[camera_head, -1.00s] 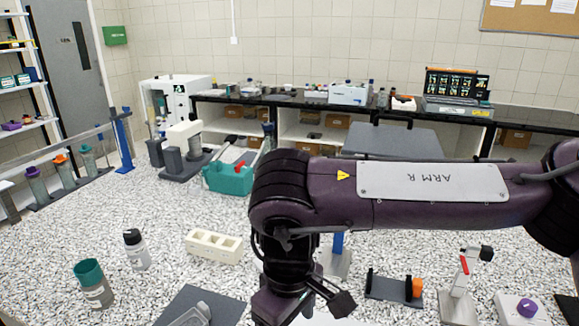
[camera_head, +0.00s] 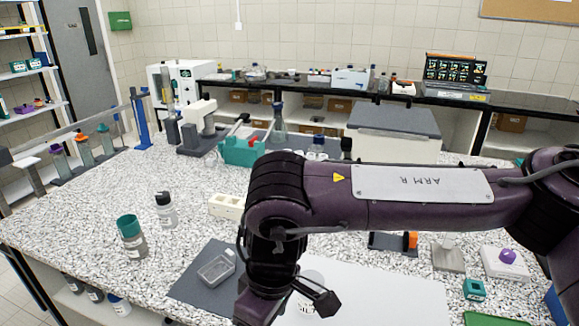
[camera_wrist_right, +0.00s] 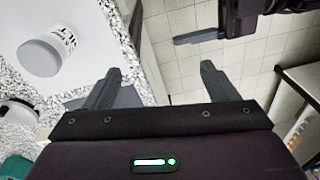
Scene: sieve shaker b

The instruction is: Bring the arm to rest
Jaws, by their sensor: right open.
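My right arm (camera_head: 400,192) reaches in from the right above the speckled bench, its forearm level and its wrist bent down. Its fingertips are out of the head view. In the right wrist view my right gripper (camera_wrist_right: 158,82) is open, with nothing between its fingers. Beyond the fingers are the bench edge and the tiled floor. A dark gripper-like part with a grey finger (camera_wrist_right: 200,37) shows at the top right of that view; it may be my left gripper, and its opening is unclear. The head view does not show my left arm.

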